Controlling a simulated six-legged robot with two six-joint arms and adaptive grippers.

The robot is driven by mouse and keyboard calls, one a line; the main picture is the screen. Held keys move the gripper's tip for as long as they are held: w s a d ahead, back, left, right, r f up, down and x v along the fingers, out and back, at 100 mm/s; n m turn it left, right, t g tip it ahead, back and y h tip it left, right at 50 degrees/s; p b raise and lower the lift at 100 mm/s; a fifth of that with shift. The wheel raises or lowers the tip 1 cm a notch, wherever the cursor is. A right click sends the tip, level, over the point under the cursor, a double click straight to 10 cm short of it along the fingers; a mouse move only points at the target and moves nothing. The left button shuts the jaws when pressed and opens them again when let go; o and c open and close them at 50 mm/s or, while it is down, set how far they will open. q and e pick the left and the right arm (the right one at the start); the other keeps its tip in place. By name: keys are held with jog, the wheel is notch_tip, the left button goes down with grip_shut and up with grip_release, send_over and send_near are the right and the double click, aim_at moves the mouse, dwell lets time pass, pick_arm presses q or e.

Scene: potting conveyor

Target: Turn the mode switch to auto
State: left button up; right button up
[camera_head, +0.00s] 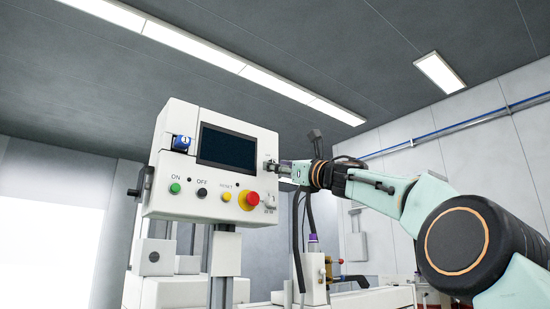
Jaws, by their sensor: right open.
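A white control box (157,200) with a dark screen (227,147) stands in the middle left of the head view. A small pale knob (269,201) with tiny labels sits at its lower right, beside the red emergency button (248,200). It may be the mode switch, but its labels and setting are too small to read. My right gripper (273,166) reaches in from the right and is open. Its fingertips are at the box's right edge, beside the screen and above the pale knob. Whether they touch anything cannot be told. My left gripper is out of view.
A blue knob (181,143) is at the box's upper left. A green button (175,188), a black button (202,192) and a yellow button (226,196) line its lower front. Machinery with a purple-topped part (313,243) stands below my right arm.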

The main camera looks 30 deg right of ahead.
jog(key=shift+w+a+r+p, duration=0.2)
jog(key=shift+r+p, duration=0.25)
jog(key=shift+r, duration=0.05)
jog(key=shift+w+f, duration=0.2)
jog(key=shift+w, duration=0.25)
jog(key=shift+c, duration=0.8)
jog(key=shift+w+d+f, duration=0.2)
jog(key=shift+w+d, duration=0.05)
jog(key=shift+w, duration=0.15)
jog(key=shift+c, duration=1.4)
jog(key=shift+s+a+r, duration=0.1)
jog(key=shift+s+r, duration=0.05)
jog(key=shift+s, duration=0.1)
jog(key=c, duration=0.3)
grip_shut()
